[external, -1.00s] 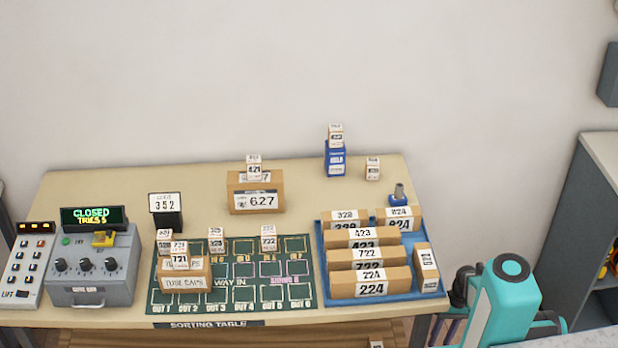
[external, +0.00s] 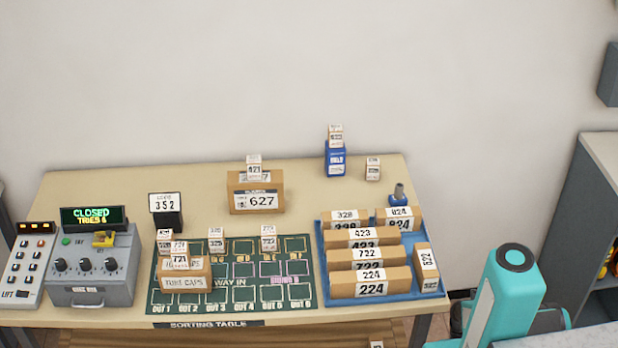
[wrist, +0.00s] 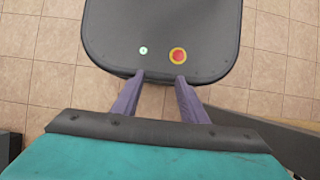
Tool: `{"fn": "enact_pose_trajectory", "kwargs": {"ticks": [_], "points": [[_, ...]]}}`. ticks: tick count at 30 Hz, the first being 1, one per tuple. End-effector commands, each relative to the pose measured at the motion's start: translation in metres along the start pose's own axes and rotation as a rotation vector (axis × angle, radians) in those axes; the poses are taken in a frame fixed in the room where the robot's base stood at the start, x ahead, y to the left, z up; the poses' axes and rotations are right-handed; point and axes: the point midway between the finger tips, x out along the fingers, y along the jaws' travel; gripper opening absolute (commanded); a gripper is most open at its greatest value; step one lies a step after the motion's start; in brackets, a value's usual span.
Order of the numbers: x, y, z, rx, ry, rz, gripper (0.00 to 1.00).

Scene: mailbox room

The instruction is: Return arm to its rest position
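My teal arm (external: 508,292) is folded at the lower right of the external view, to the right of the sorting table (external: 100,190). My gripper is not clearly visible there. In the wrist view my gripper (wrist: 160,79) points down towards my own dark base. Its two purple-grey fingers stand apart with nothing between them. The base shows a small green light and a red button beyond the fingertips.
A blue tray (external: 322,275) of numbered parcels stands at the table's right end, nearest my arm. A grey control box (external: 92,270) reads CLOSED at the left. A grey shelf (external: 562,215) stands at the right. Tiled floor (wrist: 40,70) surrounds my base.

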Motion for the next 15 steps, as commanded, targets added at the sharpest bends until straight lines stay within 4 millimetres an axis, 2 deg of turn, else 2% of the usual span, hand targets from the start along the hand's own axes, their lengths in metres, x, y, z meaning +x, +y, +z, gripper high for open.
{"fn": "enact_pose_trajectory", "kwargs": {"ticks": [1, 15], "points": [[-0.011, 0.0, 0.006, 0.0, 0.0, 0.0, 0.39], [-0.075, 0.0, 0.039, -0.001, -0.002, -0.001, 0.39]]}}
